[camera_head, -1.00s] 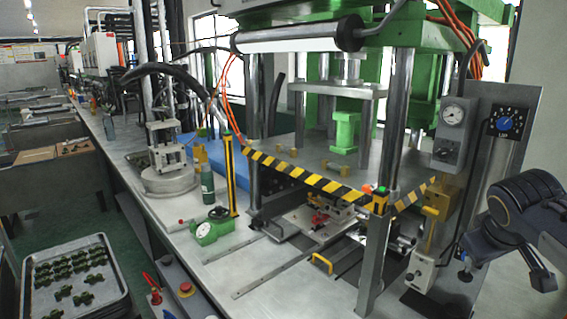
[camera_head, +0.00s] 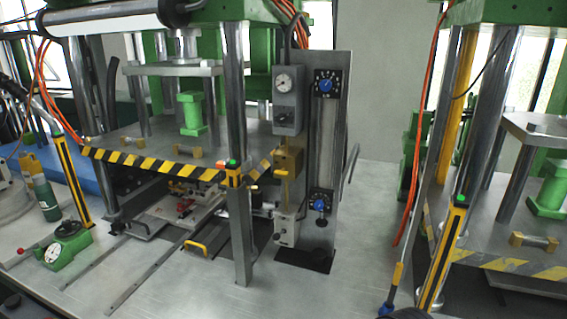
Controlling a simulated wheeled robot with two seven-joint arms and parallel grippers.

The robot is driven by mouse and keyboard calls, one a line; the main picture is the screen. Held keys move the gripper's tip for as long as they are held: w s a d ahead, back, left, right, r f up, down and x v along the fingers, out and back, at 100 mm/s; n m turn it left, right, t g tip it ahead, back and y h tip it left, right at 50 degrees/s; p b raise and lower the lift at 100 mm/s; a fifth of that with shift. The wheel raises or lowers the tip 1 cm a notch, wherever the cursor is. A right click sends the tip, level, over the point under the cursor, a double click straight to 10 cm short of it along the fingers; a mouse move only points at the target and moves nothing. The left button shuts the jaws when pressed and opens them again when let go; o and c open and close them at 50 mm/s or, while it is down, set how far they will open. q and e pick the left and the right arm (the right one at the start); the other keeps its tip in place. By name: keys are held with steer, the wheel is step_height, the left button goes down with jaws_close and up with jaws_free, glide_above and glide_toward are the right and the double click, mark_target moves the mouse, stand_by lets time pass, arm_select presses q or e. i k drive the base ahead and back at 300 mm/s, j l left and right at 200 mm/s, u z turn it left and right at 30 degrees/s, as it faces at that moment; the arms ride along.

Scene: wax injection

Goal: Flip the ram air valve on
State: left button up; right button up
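A metal control panel (camera_head: 328,140) stands at the right side of the near press. It carries an upper black dial with a blue knob (camera_head: 325,85) and a lower black dial with a blue knob (camera_head: 320,205). Left of it are a grey box with a round gauge (camera_head: 283,84) and a lower white box with a small lever (camera_head: 286,228). I cannot tell from labels which of these is the ram air valve, or its setting. Neither gripper shows; only a dark rounded part, probably mine, shows at the bottom edge.
Yellow-black striped guards (camera_head: 150,162) edge the near press. A steel post (camera_head: 237,150) stands in front, left of the panel. A second press (camera_head: 520,220) with an orange hose (camera_head: 420,130) stands at right. The bench between (camera_head: 365,230) is mostly clear.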

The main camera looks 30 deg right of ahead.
mark_target(282, 172)
steer(key=k+j+z, duration=0.1)
steer(key=z, duration=1.55)
steer(key=k+j, duration=0.05)
